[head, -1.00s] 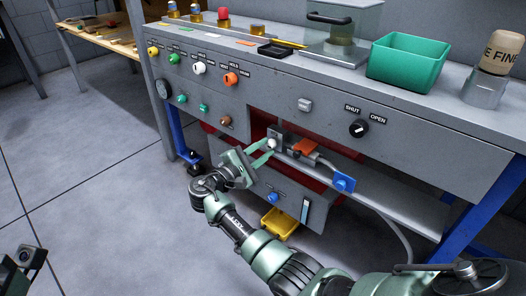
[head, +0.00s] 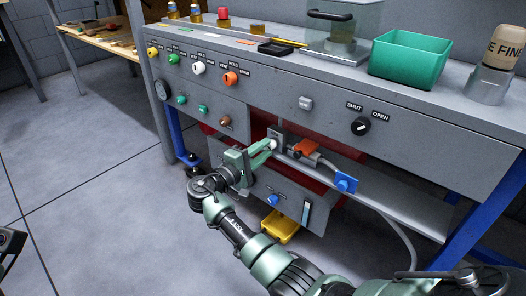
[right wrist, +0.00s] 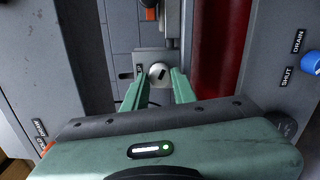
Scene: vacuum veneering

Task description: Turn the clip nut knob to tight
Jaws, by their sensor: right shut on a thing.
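The clip nut knob (head: 273,144) is a small white round knob on a grey plate under the bench front. It also shows in the right wrist view (right wrist: 160,73), with a dark slanted mark on its face. My right gripper (head: 269,147) has its green fingers on either side of the knob and is shut on it. In the right wrist view the fingertips (right wrist: 161,78) flank the knob. A label beside the knob is too small to read. Only a dark piece of my left gripper (head: 10,243) shows at the left edge; its fingers cannot be made out.
An orange lever (head: 305,147) and a blue valve handle (head: 346,183) sit right of the knob. A red cylinder (right wrist: 220,50) lies close beside the fingers in the right wrist view. A yellow tray (head: 281,226) is below. The floor at left is clear.

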